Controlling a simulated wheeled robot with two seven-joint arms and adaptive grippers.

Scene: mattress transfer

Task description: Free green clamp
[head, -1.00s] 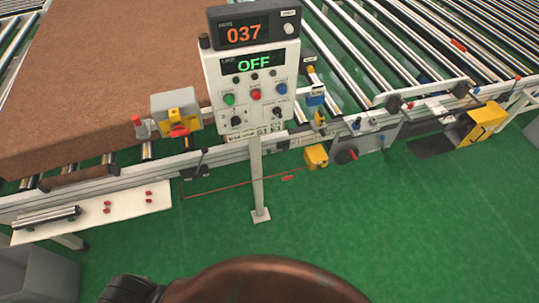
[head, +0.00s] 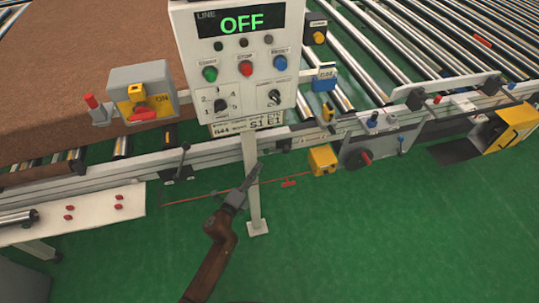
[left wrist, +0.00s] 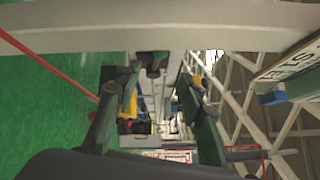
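I cannot make out a clearly green clamp in either view. A small dark clamp-like lever (head: 183,158) stands on the conveyor's front rail (head: 90,180), left of the panel post. My left gripper (head: 254,172) is in front of the white post (head: 252,200), below the control panel, and points up toward the rail. The left wrist view shows its two dark fingers (left wrist: 158,88) apart, with nothing clearly held between them. A pale beam (left wrist: 190,38) crosses that view above the fingertips. My right gripper is not in view.
The control panel (head: 238,55) reads OFF. A yellow switch box (head: 137,97) with a red knob is at its left. A red cord (head: 200,196) runs low along the conveyor. A yellow box (head: 322,160) hangs right of the post. The green floor (head: 380,240) in front is clear.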

